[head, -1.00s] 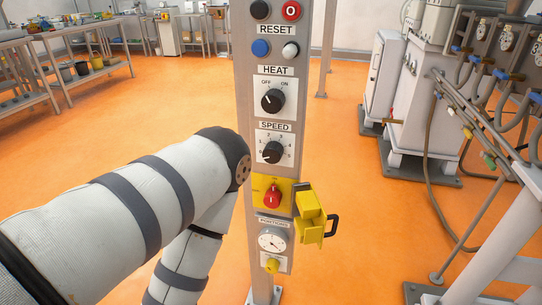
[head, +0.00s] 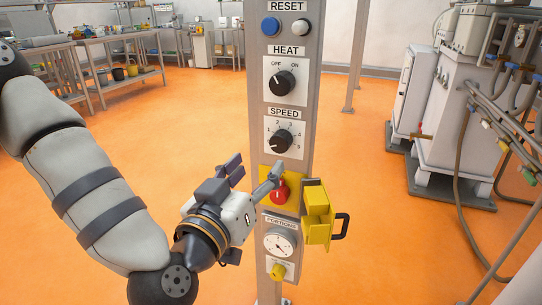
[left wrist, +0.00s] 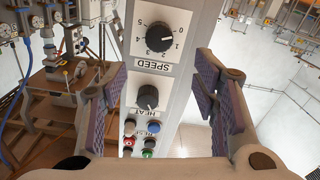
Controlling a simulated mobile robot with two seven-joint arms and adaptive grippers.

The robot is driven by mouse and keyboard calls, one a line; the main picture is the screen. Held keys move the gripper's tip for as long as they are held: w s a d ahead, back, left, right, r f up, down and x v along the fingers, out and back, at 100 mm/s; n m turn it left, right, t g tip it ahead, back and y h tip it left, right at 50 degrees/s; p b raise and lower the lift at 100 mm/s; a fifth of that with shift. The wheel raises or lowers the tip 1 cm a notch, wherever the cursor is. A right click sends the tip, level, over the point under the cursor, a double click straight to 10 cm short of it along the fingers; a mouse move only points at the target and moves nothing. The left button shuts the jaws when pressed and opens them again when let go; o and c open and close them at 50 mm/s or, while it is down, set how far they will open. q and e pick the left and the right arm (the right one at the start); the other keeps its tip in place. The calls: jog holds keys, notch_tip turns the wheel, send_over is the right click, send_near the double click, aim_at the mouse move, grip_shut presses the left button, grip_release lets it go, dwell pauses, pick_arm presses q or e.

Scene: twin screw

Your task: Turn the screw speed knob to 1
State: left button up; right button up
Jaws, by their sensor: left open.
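The speed knob (head: 283,140) is black on a white numbered plate on the grey post. It also shows upside down in the left wrist view (left wrist: 159,35). Its mark points to the low end of the scale, near 0 or 1; I cannot tell exactly. My left gripper (head: 254,171) is open and empty, below and left of the knob in the head view. In the left wrist view its fingers (left wrist: 162,88) stand wide apart, with the post between them in the picture. The knob appears beyond the fingertips, untouched. My right gripper is not in view.
The heat knob (head: 282,84) is above the speed knob. Below are a red switch (head: 280,191) partly behind my gripper, an open yellow cover (head: 318,212) jutting right, and a dial (head: 279,243). Free floor lies either side of the post; grey machinery (head: 455,125) stands right.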

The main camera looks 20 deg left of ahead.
aim_at(278, 143)
pick_arm(q)
jog(key=w, duration=0.7)
jog(key=w+b, duration=0.1)
jog(key=w, duration=0.2)
jog(key=shift+w+d+f, duration=0.1)
jog(key=shift+w+d, duration=0.15)
jog(key=shift+w, duration=0.1)
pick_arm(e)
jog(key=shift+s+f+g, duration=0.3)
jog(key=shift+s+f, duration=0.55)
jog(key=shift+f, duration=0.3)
pick_arm(q)
jog(key=c, duration=1.2)
